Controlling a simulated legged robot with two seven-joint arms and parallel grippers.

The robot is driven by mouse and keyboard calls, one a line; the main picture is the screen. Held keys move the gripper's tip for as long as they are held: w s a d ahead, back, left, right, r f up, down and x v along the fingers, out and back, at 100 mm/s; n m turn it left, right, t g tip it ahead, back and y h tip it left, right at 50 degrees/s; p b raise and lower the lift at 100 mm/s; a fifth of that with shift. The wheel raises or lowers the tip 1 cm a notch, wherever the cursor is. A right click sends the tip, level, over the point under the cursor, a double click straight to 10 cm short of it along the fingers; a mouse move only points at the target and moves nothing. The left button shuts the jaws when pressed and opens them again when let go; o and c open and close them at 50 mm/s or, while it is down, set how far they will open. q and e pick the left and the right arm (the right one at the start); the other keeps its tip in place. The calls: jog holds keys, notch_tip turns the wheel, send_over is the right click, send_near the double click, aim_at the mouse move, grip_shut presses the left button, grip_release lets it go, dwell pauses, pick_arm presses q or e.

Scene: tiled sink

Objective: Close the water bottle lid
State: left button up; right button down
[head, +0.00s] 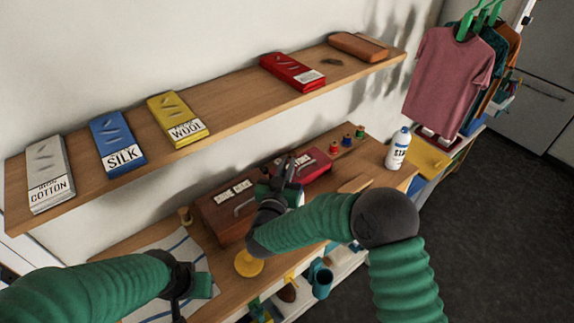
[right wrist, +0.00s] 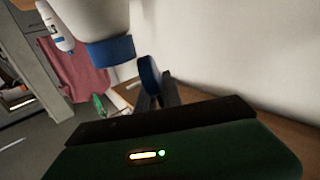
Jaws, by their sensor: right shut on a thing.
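My right gripper (head: 282,178) is over the wooden counter, in front of the brown case. In the right wrist view its fingers (right wrist: 155,98) are shut on a blue round lid (right wrist: 149,75), seen nearly edge-on. The white water bottle (right wrist: 90,15) with a blue rim (right wrist: 111,50) is close by, beside the lid, with a gap between them in the picture. In the head view the arm hides most of it. My left gripper (head: 192,285) is at lower left over the striped cloth; its jaws are unclear.
A second white bottle (head: 398,148) with a blue cap stands at the counter's right. A brown case (head: 225,210), a red box (head: 315,165) and a yellow disc (head: 249,263) lie on the counter. A shelf (head: 225,105) with boxes runs above. Clothes (head: 450,75) hang at right.

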dwell(0.4)
jog(key=c, duration=1.6)
grip_release()
jog(key=shift+c, duration=0.2)
jog(key=b+v, duration=0.3)
jog(key=v, duration=1.4)
jog(key=shift+w+a, duration=0.1)
